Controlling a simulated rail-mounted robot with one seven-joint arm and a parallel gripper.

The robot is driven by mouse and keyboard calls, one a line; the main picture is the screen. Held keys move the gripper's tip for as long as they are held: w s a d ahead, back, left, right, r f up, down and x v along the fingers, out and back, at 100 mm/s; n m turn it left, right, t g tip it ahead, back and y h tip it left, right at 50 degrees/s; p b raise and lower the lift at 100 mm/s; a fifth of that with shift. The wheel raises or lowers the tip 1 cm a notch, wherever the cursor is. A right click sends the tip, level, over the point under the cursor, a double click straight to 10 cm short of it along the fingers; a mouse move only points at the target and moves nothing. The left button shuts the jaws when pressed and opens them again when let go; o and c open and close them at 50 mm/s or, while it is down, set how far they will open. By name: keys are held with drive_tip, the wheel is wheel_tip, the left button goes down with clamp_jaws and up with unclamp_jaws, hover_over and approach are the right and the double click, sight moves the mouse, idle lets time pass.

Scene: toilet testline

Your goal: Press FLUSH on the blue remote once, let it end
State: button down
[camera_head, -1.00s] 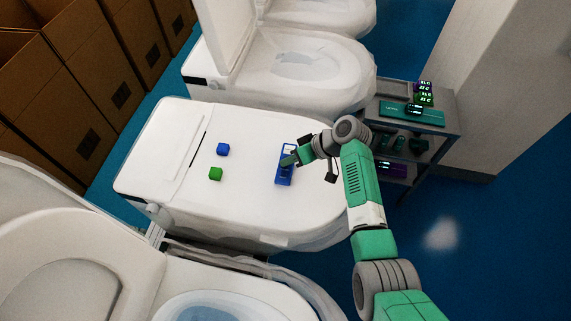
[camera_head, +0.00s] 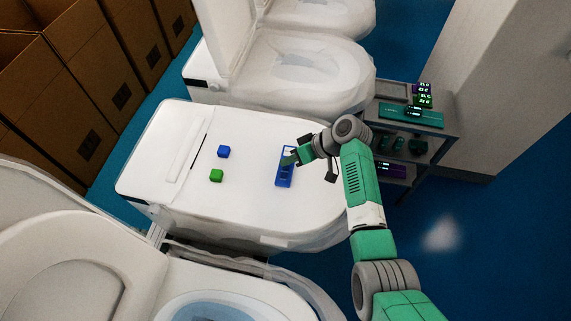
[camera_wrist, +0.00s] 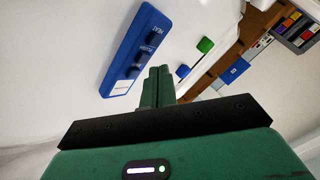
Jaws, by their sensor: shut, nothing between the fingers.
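The blue remote (camera_head: 284,174) lies flat on the white closed lid of the middle toilet (camera_head: 250,205). In the wrist view the remote (camera_wrist: 133,45) shows dark buttons beside labels; HEAT is at the far end and FLUSH (camera_wrist: 141,57) is near the middle. A white patch is at its near end. My gripper (camera_head: 291,159) is shut and empty over the remote's upper part in the head view. In the wrist view the closed fingertips (camera_wrist: 159,72) are to the right of the remote. I cannot tell whether they touch anything.
A blue cube (camera_head: 223,151) and a green cube (camera_head: 216,175) lie on the same lid, left of the remote. A grey cart (camera_head: 440,150) with devices stands at right. Other toilets flank the middle one; cardboard boxes (camera_head: 90,70) line the left.

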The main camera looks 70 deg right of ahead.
wheel_tip(320, 180, up, 5)
drive_tip(key=p, duration=0.4)
idle(1.0)
